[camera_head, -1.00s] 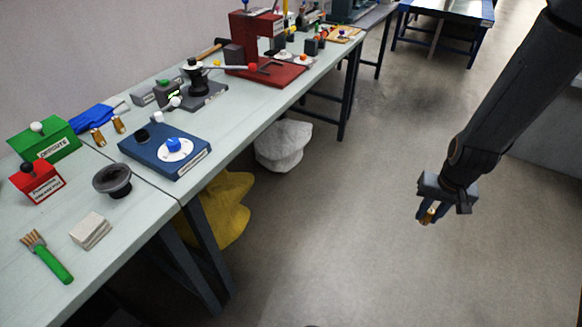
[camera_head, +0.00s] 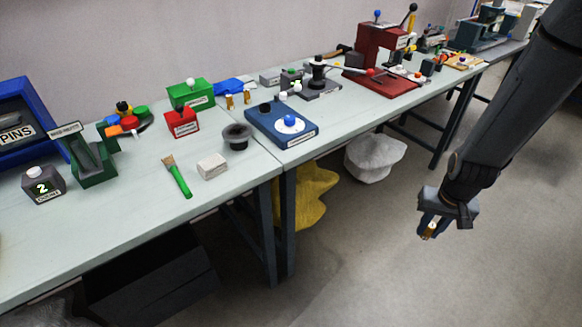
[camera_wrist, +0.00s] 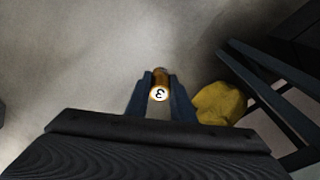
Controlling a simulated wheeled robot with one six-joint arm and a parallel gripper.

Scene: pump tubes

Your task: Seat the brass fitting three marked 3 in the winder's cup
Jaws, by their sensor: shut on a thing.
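My gripper (camera_head: 431,226) hangs over open floor to the right of the workbench, shut on a small brass fitting (camera_head: 429,233). In the wrist view, the brass fitting (camera_wrist: 161,78) sits between the two dark fingers of my gripper (camera_wrist: 160,88), its white end face showing a 3. A grey-based device with a black upright body (camera_head: 318,73) and a lever stands on the bench. I cannot tell for sure which device is the winder, and no cup is clearly visible.
Two more brass fittings (camera_head: 246,97) stand on the bench (camera_head: 250,182) near a green box (camera_head: 190,95). A blue device with a dial (camera_head: 282,124), a dark bowl (camera_head: 236,137), a brush (camera_head: 178,178) and a red press (camera_head: 383,62) are also there. A white sack (camera_head: 375,158) lies on the floor.

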